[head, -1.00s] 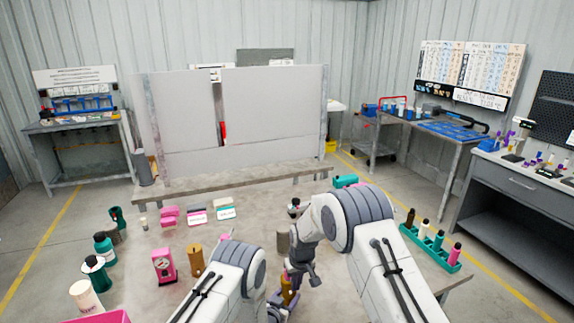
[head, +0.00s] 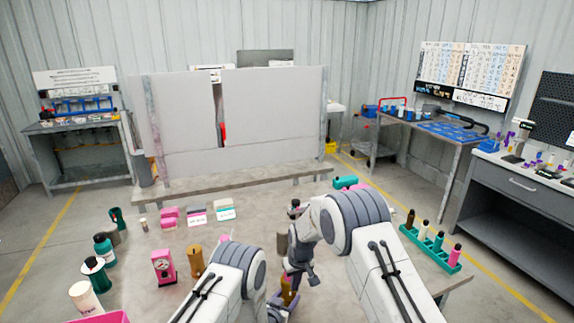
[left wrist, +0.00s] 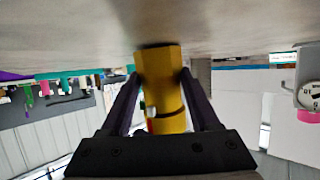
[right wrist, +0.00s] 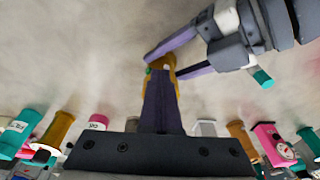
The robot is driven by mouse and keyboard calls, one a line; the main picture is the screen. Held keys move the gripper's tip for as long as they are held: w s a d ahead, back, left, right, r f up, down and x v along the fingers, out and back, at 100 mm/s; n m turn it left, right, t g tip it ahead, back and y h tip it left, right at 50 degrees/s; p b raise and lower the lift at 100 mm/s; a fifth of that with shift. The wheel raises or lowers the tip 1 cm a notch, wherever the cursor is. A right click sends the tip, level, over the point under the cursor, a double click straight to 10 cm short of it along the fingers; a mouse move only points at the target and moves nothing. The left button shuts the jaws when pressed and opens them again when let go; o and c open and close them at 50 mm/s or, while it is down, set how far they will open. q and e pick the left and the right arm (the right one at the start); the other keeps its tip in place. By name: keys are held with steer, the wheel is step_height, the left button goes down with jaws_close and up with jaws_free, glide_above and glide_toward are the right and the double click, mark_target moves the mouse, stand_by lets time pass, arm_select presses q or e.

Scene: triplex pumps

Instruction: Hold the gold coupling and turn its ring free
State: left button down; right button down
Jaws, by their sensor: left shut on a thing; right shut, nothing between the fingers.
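The gold coupling (left wrist: 161,85) stands between the two dark fingers of my left gripper (left wrist: 158,76), which is shut on it. In the left wrist view a dark line runs around it near the gripper side. In the right wrist view the coupling (right wrist: 172,68) shows only in part, behind my right fingers. My right gripper (right wrist: 161,78) is shut and empty, its fingertips close to the coupling; I cannot tell whether they touch it. In the head view the coupling (head: 288,286) is small and partly hidden by my arms.
A second gold-brown cylinder (head: 195,261) stands left of my arms, beside a pink gauge block (head: 164,267). Teal and white bottles line the left side. A teal rack (head: 430,247) with several bottles stands at right. Pink and white boxes (head: 197,217) lie toward the back.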

arm_select(q)
steer(key=shift+s+f, duration=0.15)
steer(key=shift+f, duration=0.1)
arm_select(e)
steer(key=shift+a, duration=0.35)
steer(key=shift+s+r, duration=0.1)
steer(key=shift+d+r, duration=0.15)
steer(key=shift+r, duration=2.8)
arm_select(q)
steer(key=shift+c, duration=0.2)
jaws_free()
steer(key=shift+r, duration=0.15)
